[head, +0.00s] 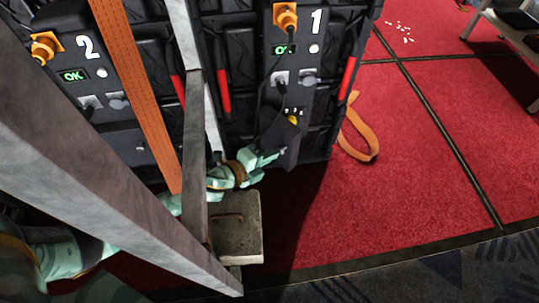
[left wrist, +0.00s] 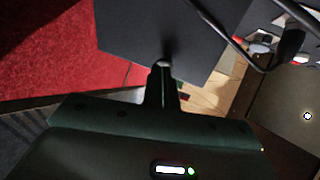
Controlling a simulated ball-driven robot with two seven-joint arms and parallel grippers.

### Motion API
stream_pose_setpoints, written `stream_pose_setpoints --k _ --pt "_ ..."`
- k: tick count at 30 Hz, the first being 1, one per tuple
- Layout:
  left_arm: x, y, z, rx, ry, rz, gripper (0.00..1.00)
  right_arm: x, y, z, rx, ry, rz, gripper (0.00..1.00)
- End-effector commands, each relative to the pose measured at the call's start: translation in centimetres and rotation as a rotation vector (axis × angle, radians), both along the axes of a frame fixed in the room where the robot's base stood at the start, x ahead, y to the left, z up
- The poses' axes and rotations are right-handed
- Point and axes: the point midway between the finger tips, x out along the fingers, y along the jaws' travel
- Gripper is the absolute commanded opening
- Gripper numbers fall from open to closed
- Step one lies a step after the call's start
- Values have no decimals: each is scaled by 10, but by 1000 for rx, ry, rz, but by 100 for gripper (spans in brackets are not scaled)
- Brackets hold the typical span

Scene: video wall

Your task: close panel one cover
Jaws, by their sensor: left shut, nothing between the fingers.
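Panel 1 (head: 296,70) is the dark upright unit marked "1", with a lit green display, in the head view. Its cover looks like the dark grey flap (head: 287,143) low on the panel, standing out from it, with a yellow knob (head: 293,119) exposed just above. My left gripper (head: 281,152) is at the flap's lower left part, its fingers shut and empty. In the left wrist view the flap is a flat dark plate (left wrist: 140,30), and the fingertips (left wrist: 163,68) meet its lower edge in the picture; contact is unclear. My right gripper is out of view.
Panel 2 (head: 88,75) stands at left, partly behind an orange strap (head: 140,85) and grey metal bars (head: 100,165). A box with a handle (head: 240,235) sits below my left gripper. An orange strap loop (head: 359,135) lies on open red carpet (head: 430,165) at right.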

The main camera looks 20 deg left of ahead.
Motion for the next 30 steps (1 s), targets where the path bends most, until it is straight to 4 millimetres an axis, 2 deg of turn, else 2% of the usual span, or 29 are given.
stream_pose_setpoints --k 5,13,18,30 --pt "2 -6 1 -7 -7 35 0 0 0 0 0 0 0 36" --pt "16 -26 1 -7 1 259 0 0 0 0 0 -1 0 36" --pt "33 -41 0 -1 1 253 0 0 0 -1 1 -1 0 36" --pt "34 -43 0 1 0 251 0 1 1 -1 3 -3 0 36"
